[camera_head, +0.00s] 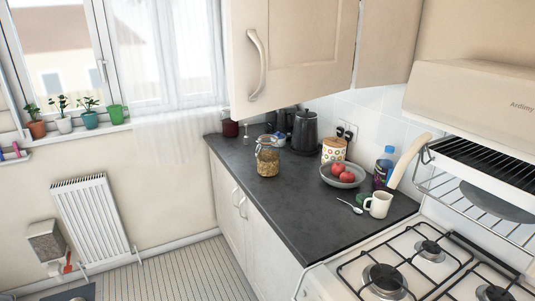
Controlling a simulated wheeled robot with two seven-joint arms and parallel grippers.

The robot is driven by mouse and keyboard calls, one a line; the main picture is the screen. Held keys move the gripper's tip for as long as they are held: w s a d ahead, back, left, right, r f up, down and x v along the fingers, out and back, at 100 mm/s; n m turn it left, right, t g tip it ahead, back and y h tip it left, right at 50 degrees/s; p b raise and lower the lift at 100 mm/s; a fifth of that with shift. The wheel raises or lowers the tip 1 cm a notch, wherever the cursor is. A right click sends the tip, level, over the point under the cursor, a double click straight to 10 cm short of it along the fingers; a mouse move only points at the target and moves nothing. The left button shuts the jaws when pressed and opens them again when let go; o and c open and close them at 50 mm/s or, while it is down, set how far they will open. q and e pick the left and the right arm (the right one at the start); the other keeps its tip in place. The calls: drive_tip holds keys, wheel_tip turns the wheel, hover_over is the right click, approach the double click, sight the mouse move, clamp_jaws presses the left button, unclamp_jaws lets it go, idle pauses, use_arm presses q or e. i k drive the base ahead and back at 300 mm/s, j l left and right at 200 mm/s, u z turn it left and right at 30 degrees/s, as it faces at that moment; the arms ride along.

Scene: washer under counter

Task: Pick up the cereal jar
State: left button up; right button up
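The cereal jar (267,158) is a clear glass jar with golden-brown cereal inside and a clip-type lid. It stands upright on the dark grey counter (280,210), near the counter's left edge. Neither of my grippers shows in the head view, so nothing is seen touching the jar.
A black kettle (305,132) stands behind the jar to the right. A grey bowl of red fruit (343,177), a patterned canister (334,149), a white mug (378,204), a spoon (350,205) and a bottle (384,167) are further right. A wall cabinet (300,45) overhangs. The counter in front is clear.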

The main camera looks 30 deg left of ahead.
sight(268, 160)
drive_tip(key=i+j+z, duration=0.1)
drive_tip(key=j, duration=0.3)
drive_tip(key=i+j+z, duration=0.1)
drive_tip(key=j, duration=0.35)
drive_tip(key=i+j+z, duration=0.1)
drive_tip(key=i+j, duration=0.15)
drive_tip(key=j, duration=0.2)
drive_tip(key=i+j+z, duration=0.1)
drive_tip(key=j, duration=0.3)
drive_tip(key=i+j+z, duration=0.1)
drive_tip(key=j, duration=0.35)
drive_tip(key=i+j+z, duration=0.1)
drive_tip(key=j, duration=0.4)
